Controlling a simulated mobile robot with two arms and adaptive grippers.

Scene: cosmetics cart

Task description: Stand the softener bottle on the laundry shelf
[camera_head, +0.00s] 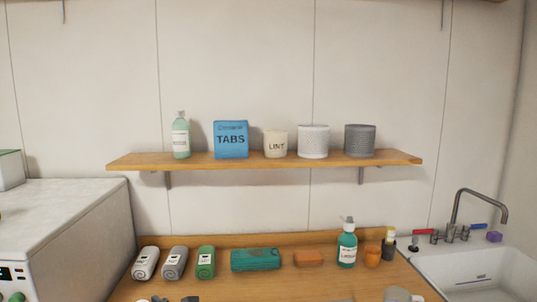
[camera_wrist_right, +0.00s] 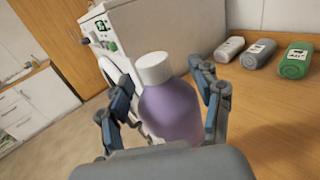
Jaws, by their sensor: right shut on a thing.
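The softener bottle looks like the purple bottle with a white cap (camera_wrist_right: 172,105) in the right wrist view. My right gripper (camera_wrist_right: 170,100) is shut around it, one finger on each side. The bottle is roughly upright in that view, its lower part hidden by the gripper body. The wooden wall shelf (camera_head: 265,164) in the head view carries a green bottle (camera_head: 181,139), a blue TABS box (camera_head: 231,140), a LINT pot (camera_head: 275,144), a white basket (camera_head: 314,142) and a grey basket (camera_head: 360,141).
A white washing machine (camera_head: 75,215) stands left, a sink (camera_head: 480,272) right. The shelf has bare ends.

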